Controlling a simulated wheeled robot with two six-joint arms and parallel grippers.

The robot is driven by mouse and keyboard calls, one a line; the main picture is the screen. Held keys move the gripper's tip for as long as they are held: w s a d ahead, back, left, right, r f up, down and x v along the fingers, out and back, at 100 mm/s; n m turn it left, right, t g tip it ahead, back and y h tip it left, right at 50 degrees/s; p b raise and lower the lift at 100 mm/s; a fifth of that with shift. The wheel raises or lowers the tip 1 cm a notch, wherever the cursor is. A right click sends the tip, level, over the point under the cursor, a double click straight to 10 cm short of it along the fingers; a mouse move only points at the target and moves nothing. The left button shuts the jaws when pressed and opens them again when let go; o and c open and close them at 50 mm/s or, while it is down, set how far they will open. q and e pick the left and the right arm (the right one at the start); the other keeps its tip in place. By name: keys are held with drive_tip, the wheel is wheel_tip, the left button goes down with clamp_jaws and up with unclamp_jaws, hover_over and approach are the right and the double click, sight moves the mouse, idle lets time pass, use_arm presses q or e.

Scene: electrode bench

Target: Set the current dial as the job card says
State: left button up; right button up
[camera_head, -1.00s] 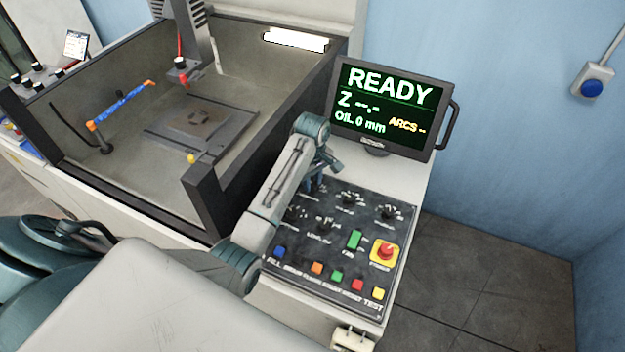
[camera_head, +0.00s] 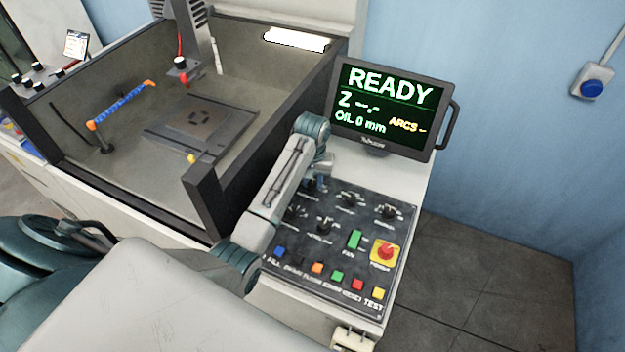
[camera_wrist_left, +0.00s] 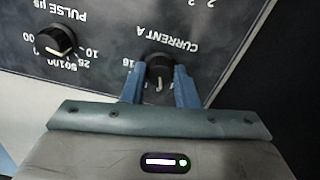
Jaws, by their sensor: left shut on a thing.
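The current dial (camera_wrist_left: 159,72) is a black knob under the upside-down label "CURRENT A" in the left wrist view. My left gripper (camera_wrist_left: 160,84) is shut on it, one blue finger on each side. The knob's pale pointer line faces the bottom of that view, toward the gripper body. A "16" shows at its left; other scale marks are hidden by the fingers. In the head view my left gripper (camera_head: 316,182) is at the upper left of the black control panel (camera_head: 345,275), and the dial is mostly hidden. My right gripper is out of view.
A pale card (camera_head: 76,43) stands at the far left, its text too small to read. The monitor (camera_head: 391,106) reads READY. The pulse knob (camera_wrist_left: 55,42) is beside the held dial. Other knobs, coloured buttons and a red emergency stop (camera_head: 384,251) are on the panel.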

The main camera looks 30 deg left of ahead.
use_arm(q)
drive_tip(key=m, duration=0.2)
drive_tip(key=shift+m, duration=0.4)
drive_tip(key=m, duration=0.3)
drive_tip(key=shift+m, duration=0.3)
drive_tip(key=m, duration=0.3)
drive_tip(key=shift+m, duration=1.6)
drive_tip(key=o, duration=1)
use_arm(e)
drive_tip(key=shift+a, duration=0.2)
